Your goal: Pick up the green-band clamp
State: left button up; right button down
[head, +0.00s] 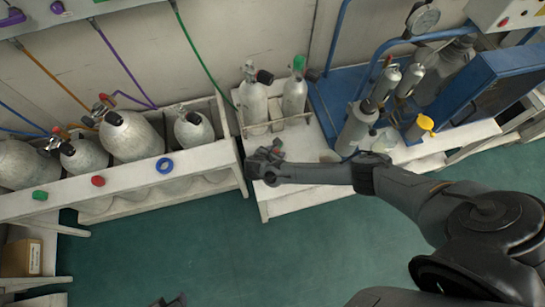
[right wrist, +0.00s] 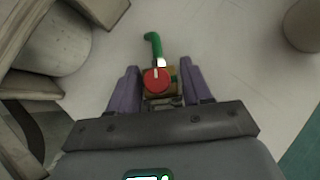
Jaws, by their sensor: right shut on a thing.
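The green-band clamp (right wrist: 157,80) shows in the right wrist view, with a curved green part, a red round knob and a brass-coloured body. My right gripper (right wrist: 160,88) is shut on its body, with a purple finger on each side. In the head view the right gripper (head: 262,164) is low over the white bench (head: 295,198), and the clamp is hard to make out there. Whether the clamp still touches the bench is unclear. A dark tip at the bottom edge of the head view looks like my left gripper (head: 170,300); its jaws cannot be made out.
Two grey cylinders (head: 253,104) stand behind the gripper, one with a green top. A rack (head: 215,158) of large cylinders is at the left, with green, red and blue round pieces on its front. A blue cart (head: 330,100) with small cylinders stands at the right.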

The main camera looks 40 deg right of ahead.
jog(key=shift+r, duration=0.1)
jog(key=shift+r+p, duration=0.35)
jog(key=shift+r, duration=0.2)
jog(key=r+p, duration=0.1)
jog(key=r, duration=0.1)
jog(key=r+p, duration=0.1)
jog(key=shift+d+r, duration=0.2)
jog(key=shift+r, duration=0.15)
jog(key=s+d+r+p, duration=0.3)
jog(key=d+r, duration=0.3)
jog(key=d, duration=0.4)
jog(key=shift+s+d+p, duration=0.3)
jog(key=shift+s+p, duration=0.05)
jog(key=shift+p, duration=0.25)
jog(key=shift+r, duration=0.15)
